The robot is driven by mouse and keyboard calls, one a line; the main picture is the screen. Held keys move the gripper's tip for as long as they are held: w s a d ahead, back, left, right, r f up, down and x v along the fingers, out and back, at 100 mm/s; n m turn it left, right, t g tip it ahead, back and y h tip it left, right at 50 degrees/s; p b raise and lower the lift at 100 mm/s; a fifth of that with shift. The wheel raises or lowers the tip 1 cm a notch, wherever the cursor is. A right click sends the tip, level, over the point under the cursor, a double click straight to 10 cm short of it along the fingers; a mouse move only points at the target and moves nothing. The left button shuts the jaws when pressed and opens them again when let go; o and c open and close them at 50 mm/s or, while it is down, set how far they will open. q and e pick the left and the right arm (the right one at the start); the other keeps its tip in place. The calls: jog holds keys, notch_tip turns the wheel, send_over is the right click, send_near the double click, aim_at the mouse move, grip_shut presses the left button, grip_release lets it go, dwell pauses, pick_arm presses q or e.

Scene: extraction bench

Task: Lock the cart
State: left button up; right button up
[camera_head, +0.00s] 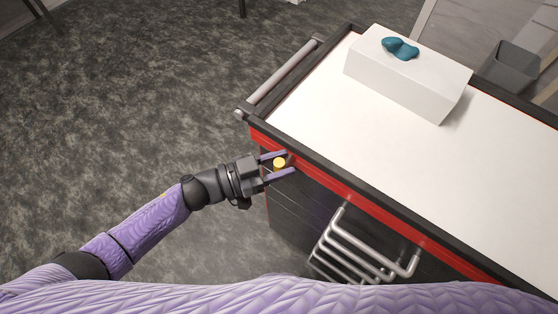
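The cart (310,143) stands on the right, with a white top, black rim and red band along its upper front edge. A small round yellow piece (279,163), which looks like the lock knob or key, sits at the cart's near left corner just below the rim. My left gripper (281,165) has its two purple fingers on either side of the yellow piece. Gaps seem to show between the fingers and the piece, so it looks open around it. My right gripper is not in view.
A white box (408,78) with a teal object (400,48) on it stands on the cart top. Silver drawer handles (365,246) stick out from the front, and a push bar (284,72) from the left end. A grey bin (510,68) is behind. Carpet at left is clear.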

pick_arm(q)
grip_shut()
